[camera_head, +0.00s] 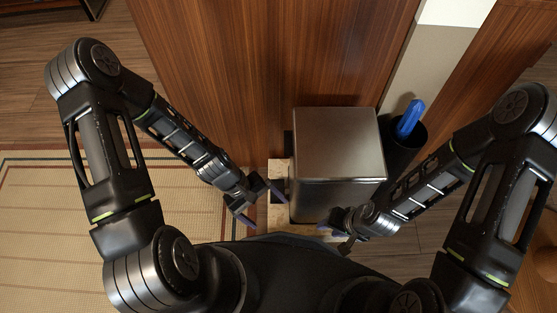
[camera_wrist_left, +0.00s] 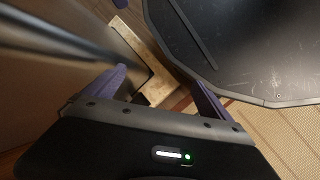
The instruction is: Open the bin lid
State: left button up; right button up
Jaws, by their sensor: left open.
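The bin (camera_head: 330,200) is a brushed-metal box standing against the wooden panel in the head view. Its square lid (camera_head: 338,145) lies flat and closed on top. My left gripper (camera_head: 260,204) is open and empty, low beside the bin's left side, below lid height. In the left wrist view its two purple fingers (camera_wrist_left: 160,95) are spread apart, with the bin's metal side (camera_wrist_left: 50,75) at the left. My right gripper (camera_head: 333,222) is low at the bin's front right corner. Its jaws are too small and dark to read.
A pale block-like base (camera_head: 277,168) shows around the bin's left and front. A dark container with a blue item (camera_head: 410,118) stands right of the bin. Wooden panels (camera_head: 250,60) rise behind. A woven rug (camera_head: 50,220) covers the open floor at left.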

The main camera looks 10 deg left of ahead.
pick_arm(q)
jog(key=w+a+f+n+h+b, duration=0.1)
jog(key=w+f+n+h+b, duration=0.2)
jog(key=f+b, duration=0.4)
jog(key=w+a+r+n+t+h, duration=0.1)
jog(key=w+a+r+n+h, duration=0.1)
jog(key=r, duration=0.4)
jog(key=w+a+r+n+t+h+b, duration=0.1)
jog(key=w+r+n+t+h, duration=0.1)
jog(key=r, duration=0.5)
jog(key=w+a+r+n+t+h, duration=0.1)
jog(key=w+a+r+n+h, duration=0.1)
jog(key=w+r+n+h, duration=0.2)
notch_tip(320, 180, up, 3)
jog(key=shift+w+a+r+n+t+h+b, duration=0.2)
jog(key=shift+w+a+n+t+h+b, duration=0.15)
jog(key=shift+w, duration=0.65)
pick_arm(e)
notch_tip(320, 180, down, 11)
jog(key=shift+w+d+f, duration=0.15)
jog(key=shift+w+d, duration=0.1)
jog(key=shift+w, duration=0.15)
